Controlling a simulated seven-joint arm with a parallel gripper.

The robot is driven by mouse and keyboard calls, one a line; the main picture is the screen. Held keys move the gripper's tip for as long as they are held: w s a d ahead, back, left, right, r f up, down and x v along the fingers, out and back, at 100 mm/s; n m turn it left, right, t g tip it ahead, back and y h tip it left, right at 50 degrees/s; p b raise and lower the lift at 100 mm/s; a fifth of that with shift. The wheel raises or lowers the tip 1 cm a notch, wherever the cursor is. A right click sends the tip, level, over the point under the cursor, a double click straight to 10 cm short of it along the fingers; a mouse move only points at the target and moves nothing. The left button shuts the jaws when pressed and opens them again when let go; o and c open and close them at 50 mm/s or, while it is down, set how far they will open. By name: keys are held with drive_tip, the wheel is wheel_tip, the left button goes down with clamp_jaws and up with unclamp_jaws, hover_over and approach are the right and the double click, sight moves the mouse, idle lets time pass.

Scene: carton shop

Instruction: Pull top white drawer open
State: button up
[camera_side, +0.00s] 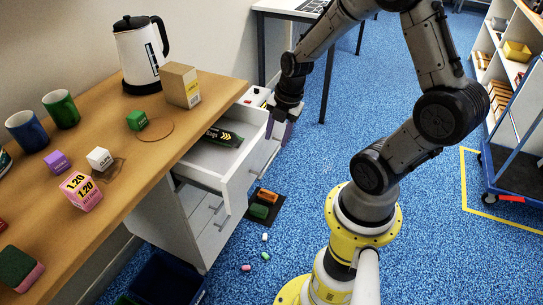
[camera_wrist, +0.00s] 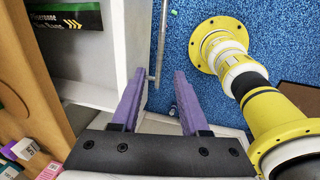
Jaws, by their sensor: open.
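The top white drawer (camera_side: 237,181) stands pulled out of the cabinet under the wooden desk, with a dark box with green and yellow print (camera_side: 223,136) lying inside. The drawer's wall also shows in the wrist view (camera_wrist: 133,40), with the box (camera_wrist: 65,17) at upper left. A thin metal handle (camera_wrist: 160,45) runs along the outside of the drawer front. My gripper (camera_side: 278,132) is at the drawer front, near its far end. In the wrist view its purple fingers (camera_wrist: 160,76) are apart, with the handle's near end between or just beyond the tips; contact cannot be told.
Lower drawers (camera_side: 212,207) appear shut. Another open drawer (camera_side: 256,96) holding small items lies behind. The desk (camera_side: 150,120) carries a kettle (camera_side: 141,55), a carton (camera_side: 181,85), mugs and several blocks. A dark mat (camera_side: 270,213) and small pieces lie on the blue floor.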

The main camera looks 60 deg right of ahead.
sight(270, 161)
drive_tip(key=f, duration=0.3)
drive_tip(key=w+f, duration=0.1)
drive_tip(key=f, duration=0.4)
drive_tip(key=shift+w+f, duration=0.35)
drive_tip(key=shift+w, duration=0.05)
drive_tip(key=shift+c, duration=0.2)
clamp_jaws()
idle(0.8)
